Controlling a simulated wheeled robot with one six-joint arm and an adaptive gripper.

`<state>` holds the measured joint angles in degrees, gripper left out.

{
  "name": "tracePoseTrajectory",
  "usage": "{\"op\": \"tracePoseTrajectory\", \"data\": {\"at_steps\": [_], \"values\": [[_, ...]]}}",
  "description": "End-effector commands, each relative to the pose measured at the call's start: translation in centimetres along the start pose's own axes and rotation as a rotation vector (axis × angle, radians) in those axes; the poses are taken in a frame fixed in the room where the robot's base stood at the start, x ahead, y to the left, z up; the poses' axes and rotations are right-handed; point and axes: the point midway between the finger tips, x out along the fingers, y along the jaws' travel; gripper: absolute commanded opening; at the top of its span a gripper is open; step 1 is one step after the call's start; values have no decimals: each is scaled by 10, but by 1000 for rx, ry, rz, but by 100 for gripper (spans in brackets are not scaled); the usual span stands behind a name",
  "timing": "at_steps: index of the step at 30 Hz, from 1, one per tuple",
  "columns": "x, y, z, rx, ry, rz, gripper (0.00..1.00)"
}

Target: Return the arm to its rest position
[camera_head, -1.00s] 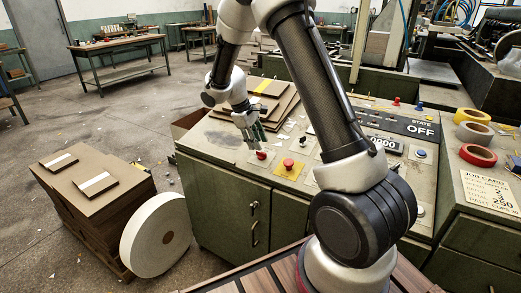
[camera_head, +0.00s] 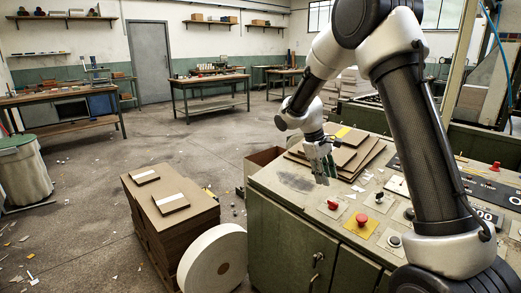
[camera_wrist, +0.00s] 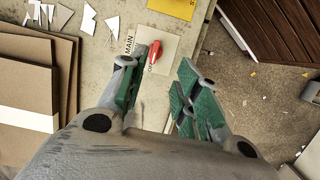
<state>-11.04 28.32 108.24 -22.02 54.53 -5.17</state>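My arm reaches from the right side of the head view over the control cabinet (camera_head: 275,205). My gripper (camera_head: 322,172) points down above the worn cabinet top, beyond the red knobs. In the wrist view my gripper (camera_wrist: 163,88) is open, its green-padded fingers apart with nothing between them. The red MAIN knob (camera_wrist: 153,55) shows just past the left finger, and part of its label is hidden. In the head view a red knob (camera_head: 333,204) and a red button on a yellow plate (camera_head: 361,219) stand nearer than the gripper.
Brown greyboard sheets (camera_head: 352,158) lie on the cabinet close behind my gripper. A greyboard stack (camera_head: 190,220) and a white roll (camera_head: 214,262) stand on the floor to the left. Workbenches (camera_head: 210,82) line the back. The floor between is open.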

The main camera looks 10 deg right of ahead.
Motion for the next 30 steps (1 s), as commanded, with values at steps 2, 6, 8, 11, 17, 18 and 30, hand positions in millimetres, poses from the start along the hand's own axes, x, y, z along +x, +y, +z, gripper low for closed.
{"op": "tracePoseTrajectory", "data": {"at_steps": [2,6,8,11,17,18,30], "values": [[10,-11,11,14,-26,-26,32],[8,-35,53,79,-47,-92,32],[-2,-41,74,116,-35,-114,32],[-21,-50,110,179,-4,-147,32],[-59,-71,191,323,107,-210,32],[-66,-76,207,353,136,-220,32],[-103,-109,318,553,458,-231,32]]}}
